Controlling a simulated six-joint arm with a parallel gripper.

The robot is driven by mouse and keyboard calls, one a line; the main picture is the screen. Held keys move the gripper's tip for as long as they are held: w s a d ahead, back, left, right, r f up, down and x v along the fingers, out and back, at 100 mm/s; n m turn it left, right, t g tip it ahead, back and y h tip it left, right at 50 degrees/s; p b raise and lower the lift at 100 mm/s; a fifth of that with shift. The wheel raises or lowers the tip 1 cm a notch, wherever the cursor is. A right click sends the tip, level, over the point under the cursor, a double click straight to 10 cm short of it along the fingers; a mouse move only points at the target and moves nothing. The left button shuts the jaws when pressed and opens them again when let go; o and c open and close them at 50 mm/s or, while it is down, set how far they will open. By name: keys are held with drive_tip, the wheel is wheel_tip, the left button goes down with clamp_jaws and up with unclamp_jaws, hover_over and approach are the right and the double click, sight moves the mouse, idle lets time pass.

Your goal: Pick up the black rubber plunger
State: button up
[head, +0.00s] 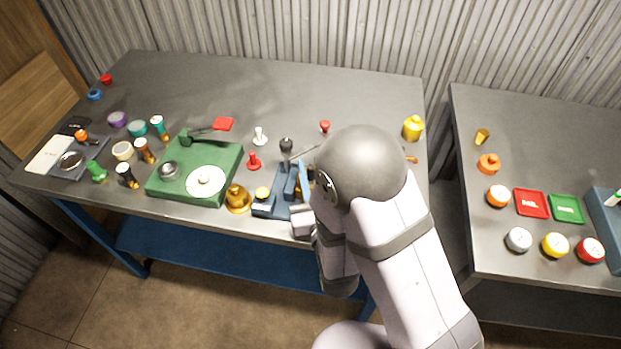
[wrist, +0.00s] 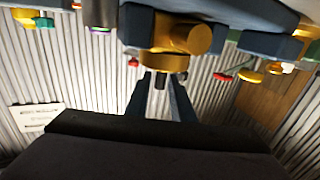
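The black rubber plunger (head: 286,145) appears to be the dark, round-topped piece standing on the left table in the head view, just beyond my gripper. My gripper (head: 294,172) reaches over the table from the front right, its dark blue fingers on the near side of the plunger. In the wrist view my gripper (wrist: 160,84) shows two fingers with a gap between them. A small dark shape shows between the tips, but I cannot tell whether it is the plunger or whether they touch it. My arm hides part of the table to the right.
A blue-grey fixture (head: 264,209) with a yellow knob and a brass piece (head: 237,198) stand close to my gripper. A red plunger (head: 254,161), a white one (head: 260,136) and another red one (head: 325,126) are nearby. A green turntable (head: 160,187) sits left.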

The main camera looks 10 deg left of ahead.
drive_tip(key=shift+b+x, duration=1.1)
drive_tip(key=shift+b, duration=1.2)
drive_tip(key=shift+p+x, duration=0.55)
drive_tip(key=shift+x, duration=0.25)
drive_tip(key=shift+w+a, duration=0.2)
drive_tip(key=shift+w, duration=0.2)
drive_tip(key=shift+c, duration=0.6)
clamp_jaws()
